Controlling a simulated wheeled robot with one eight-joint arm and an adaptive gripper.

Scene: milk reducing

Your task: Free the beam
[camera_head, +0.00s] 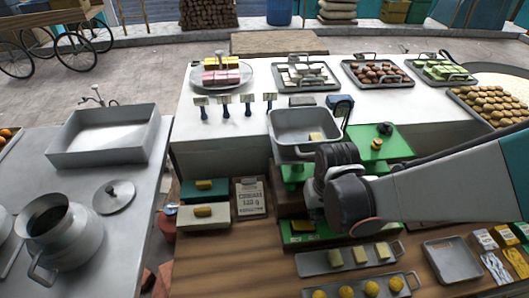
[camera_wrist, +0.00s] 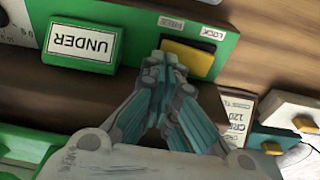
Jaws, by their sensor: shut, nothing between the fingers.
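The scale has a green front panel (camera_wrist: 130,14) with small labels "FREE" and "LOCK", which appear upside down in the wrist view. A yellow lever piece (camera_wrist: 188,60) sits in a dark recess beside these labels; which setting it is at I cannot tell. My gripper (camera_wrist: 165,65) is shut and empty, its fingertips at the yellow piece's left end. Whether they touch I cannot tell. In the head view the yellow piece (camera_head: 303,226) shows on the low green panel, and my arm hides the fingertips.
A green "UNDER" plate (camera_wrist: 82,44) stands on the panel, left of my fingers in the wrist view. Trays of yellow pieces (camera_head: 349,258) lie in front. A black knob (camera_head: 385,128) stands right of the pan.

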